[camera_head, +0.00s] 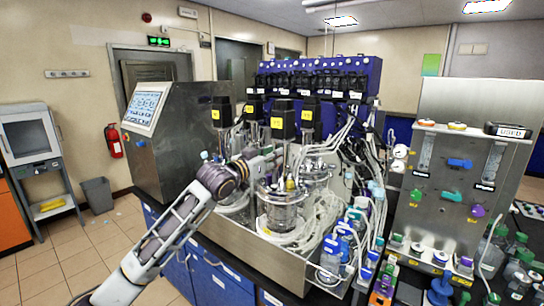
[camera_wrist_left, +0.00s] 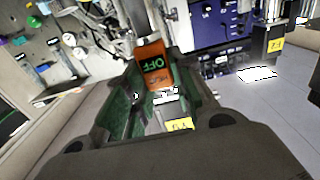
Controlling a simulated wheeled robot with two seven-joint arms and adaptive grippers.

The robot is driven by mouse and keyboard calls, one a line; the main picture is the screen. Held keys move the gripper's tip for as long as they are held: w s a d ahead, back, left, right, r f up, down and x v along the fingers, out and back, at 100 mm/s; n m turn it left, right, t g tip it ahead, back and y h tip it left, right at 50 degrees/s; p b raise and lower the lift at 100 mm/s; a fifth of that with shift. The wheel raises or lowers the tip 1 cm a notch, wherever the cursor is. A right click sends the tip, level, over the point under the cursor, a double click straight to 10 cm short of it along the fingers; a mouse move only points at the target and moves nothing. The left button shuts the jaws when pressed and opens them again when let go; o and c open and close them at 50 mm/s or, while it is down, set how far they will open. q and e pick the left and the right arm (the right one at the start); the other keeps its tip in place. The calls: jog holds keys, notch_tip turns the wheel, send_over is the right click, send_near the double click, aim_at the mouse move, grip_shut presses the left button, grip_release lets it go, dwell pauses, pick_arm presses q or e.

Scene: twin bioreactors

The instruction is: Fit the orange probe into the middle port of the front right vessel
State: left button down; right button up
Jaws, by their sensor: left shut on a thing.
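My left gripper (camera_head: 268,159) reaches in from the left, in front of the motor shafts and above the head plate of the front glass vessel (camera_head: 281,212). In the left wrist view, its green-lined fingers (camera_wrist_left: 152,95) are shut on the orange probe (camera_wrist_left: 153,62), whose orange head shows a dark panel reading OFF. I cannot make out the probe in the head view, where the gripper and vessel fittings crowd together. The middle port and the probe's lower end are hidden, so I cannot tell whether they touch. My right gripper is not in view.
A black motor (camera_head: 284,119) with a yellow label stands over the front vessel, close to the gripper. A steel control cabinet (camera_head: 178,140) stands left. Looped tubing and bottles (camera_head: 345,240) crowd the right, before a steel panel (camera_head: 455,160).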

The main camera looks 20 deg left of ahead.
pick_arm(q)
jog(key=shift+f+b, duration=0.6)
jog(key=shift+f, duration=2.65)
dwell(4.6)
